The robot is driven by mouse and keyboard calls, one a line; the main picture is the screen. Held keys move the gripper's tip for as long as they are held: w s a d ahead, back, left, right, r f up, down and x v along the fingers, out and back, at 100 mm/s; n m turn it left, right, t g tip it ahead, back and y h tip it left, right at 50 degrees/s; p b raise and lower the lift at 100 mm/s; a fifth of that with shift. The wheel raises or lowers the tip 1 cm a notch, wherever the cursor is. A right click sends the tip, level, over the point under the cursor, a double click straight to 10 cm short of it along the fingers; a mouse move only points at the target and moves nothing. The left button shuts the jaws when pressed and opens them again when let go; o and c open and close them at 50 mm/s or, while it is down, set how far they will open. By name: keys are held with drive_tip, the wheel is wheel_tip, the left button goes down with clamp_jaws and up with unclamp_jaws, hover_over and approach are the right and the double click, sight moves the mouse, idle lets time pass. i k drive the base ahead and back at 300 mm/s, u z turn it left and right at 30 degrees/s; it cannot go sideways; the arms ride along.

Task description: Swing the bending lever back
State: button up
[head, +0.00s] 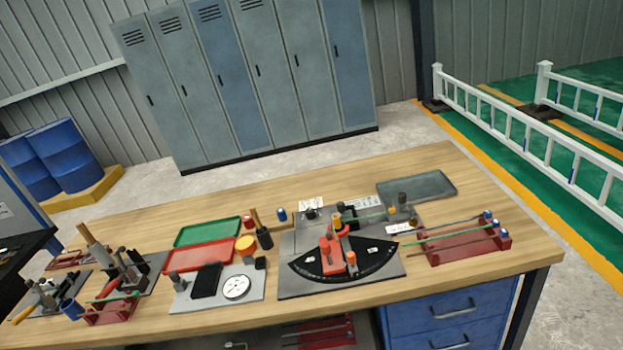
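The bending device stands on a grey base plate (300,286) in the right half of the wooden workbench. Its black fan-shaped scale (374,262) faces the bench's front edge. A red-orange lever (332,258) lies over the middle of the scale, with orange upright parts near it. At this size I cannot tell which orange part is the lever's handle. A thin green rod (369,216) runs at the back of the device. My gripper is not in view.
A red rack (470,250) with rods stands right of the device. Left of it are a red tray (200,255), a green tray (207,231) and a plate with a dial gauge (236,287). A grey tray (418,186) lies behind. White railings (530,135) stand beyond the bench.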

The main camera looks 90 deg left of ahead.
sight(332, 256)
drive_tip(key=u, duration=2.25)
drive_tip(key=k, duration=0.35)
drive_tip(key=z, duration=0.5)
drive_tip(key=i, duration=0.9)
drive_tip(key=z, duration=0.7)
